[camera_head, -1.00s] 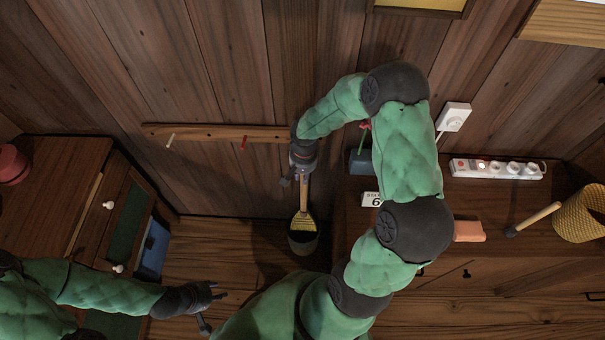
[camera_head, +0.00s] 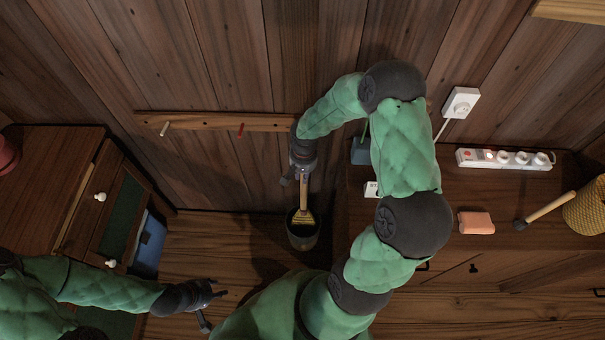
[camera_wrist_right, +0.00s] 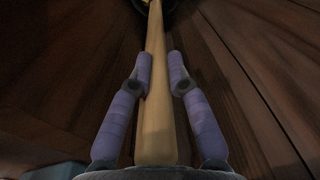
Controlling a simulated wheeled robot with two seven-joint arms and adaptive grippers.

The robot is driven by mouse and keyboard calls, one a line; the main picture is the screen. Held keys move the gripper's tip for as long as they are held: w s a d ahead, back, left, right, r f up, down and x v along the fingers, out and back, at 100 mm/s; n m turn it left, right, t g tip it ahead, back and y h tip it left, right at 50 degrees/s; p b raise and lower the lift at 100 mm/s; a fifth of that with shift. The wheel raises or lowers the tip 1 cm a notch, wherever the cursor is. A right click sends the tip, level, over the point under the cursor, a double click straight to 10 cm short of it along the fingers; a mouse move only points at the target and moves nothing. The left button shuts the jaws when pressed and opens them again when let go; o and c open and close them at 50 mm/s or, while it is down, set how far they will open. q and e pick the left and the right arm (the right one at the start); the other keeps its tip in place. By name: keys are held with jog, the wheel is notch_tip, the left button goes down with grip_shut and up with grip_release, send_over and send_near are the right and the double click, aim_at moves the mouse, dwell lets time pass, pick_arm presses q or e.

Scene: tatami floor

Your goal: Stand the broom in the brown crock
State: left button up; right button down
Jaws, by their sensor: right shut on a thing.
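The broom has a pale wooden handle (camera_head: 304,192) and yellow bristles (camera_head: 304,221), which point down. The dark crock (camera_head: 303,243) stands on the floor near the wall. The lower bristles are inside its mouth; whether they touch the bottom is hidden. My right gripper (camera_head: 302,176) is shut on the handle above the crock. In the right wrist view, the handle (camera_wrist_right: 156,100) runs between the two fingers of my right gripper (camera_wrist_right: 160,72). My left gripper (camera_head: 212,304) is empty and looks open, low at left, away from the broom.
A wooden peg rail (camera_head: 215,121) is on the wall behind. A cabinet (camera_head: 50,175) with a drawer stands at left. At right, a bench carries a power strip (camera_head: 506,158), a pink block (camera_head: 476,222), a wooden-handled tool (camera_head: 548,208) and a yellow basket (camera_head: 588,211).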

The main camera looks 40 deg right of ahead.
aim_at(303, 185)
jog(key=shift+f+b, duration=2.05)
jog(key=shift+f, duration=1.65)
jog(key=c, duration=1.1)
grip_release()
jog(key=shift+r, duration=0.1)
notch_tip(303, 185, up, 12)
jog(key=shift+s, duration=0.15)
jog(key=shift+d, duration=0.1)
